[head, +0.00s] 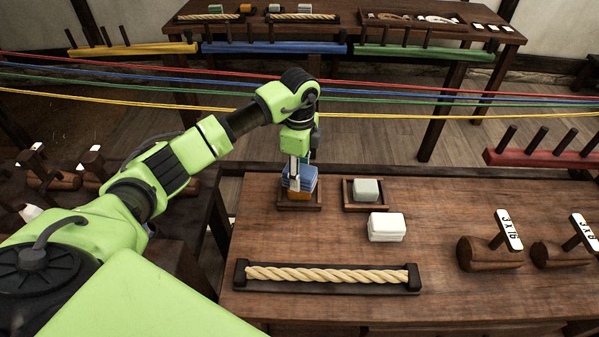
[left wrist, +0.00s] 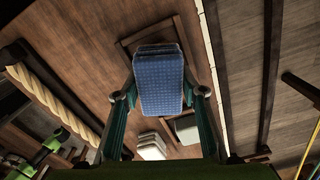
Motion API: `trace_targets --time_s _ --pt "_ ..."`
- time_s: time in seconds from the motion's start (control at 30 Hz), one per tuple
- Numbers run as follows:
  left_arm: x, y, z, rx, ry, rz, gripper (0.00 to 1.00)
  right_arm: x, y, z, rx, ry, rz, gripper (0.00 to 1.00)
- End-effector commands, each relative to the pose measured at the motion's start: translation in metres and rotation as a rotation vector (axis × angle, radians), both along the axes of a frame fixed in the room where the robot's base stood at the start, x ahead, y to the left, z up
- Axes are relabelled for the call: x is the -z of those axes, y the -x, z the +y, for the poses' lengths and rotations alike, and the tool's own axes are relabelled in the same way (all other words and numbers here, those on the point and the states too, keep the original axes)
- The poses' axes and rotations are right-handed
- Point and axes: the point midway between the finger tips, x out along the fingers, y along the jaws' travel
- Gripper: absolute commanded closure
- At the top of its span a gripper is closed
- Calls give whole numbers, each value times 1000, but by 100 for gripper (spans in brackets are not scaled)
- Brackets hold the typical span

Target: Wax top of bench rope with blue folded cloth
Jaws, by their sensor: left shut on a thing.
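My left gripper (head: 299,165) is shut on the blue folded cloth (head: 299,180) and points down at the bench's far left part. The cloth also fills the middle of the left wrist view (left wrist: 158,78), between the two fingers. Directly below it in the head view is an orange-brown block in a small wooden tray (head: 300,207); I cannot tell whether cloth and block touch. The bench rope (head: 330,275), pale and twisted, lies in a dark holder along the bench's near left edge, apart from the cloth. My right gripper is not in view.
A grey-green block (head: 367,190) sits in a second small tray. A white folded cloth or block (head: 387,227) lies nearby. Wooden tools with labelled handles (head: 490,250) stand at the right. Coloured ropes (head: 400,98) stretch behind the bench.

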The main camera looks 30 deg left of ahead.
Motion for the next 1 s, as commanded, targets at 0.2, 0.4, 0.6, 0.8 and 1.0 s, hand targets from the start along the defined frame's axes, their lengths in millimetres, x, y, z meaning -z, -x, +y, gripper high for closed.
trace_targets --time_s 0.2,0.4,0.6,0.8,1.0 --pt "2 1 0 0 -1 3 79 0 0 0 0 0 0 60" --pt "-1 1 0 0 -1 3 79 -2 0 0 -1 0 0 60" --pt "-17 1 0 0 -1 2 79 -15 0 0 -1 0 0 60" --pt "-33 1 0 0 -1 2 79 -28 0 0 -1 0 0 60" --pt "-50 0 0 0 -1 1 79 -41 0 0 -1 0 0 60"
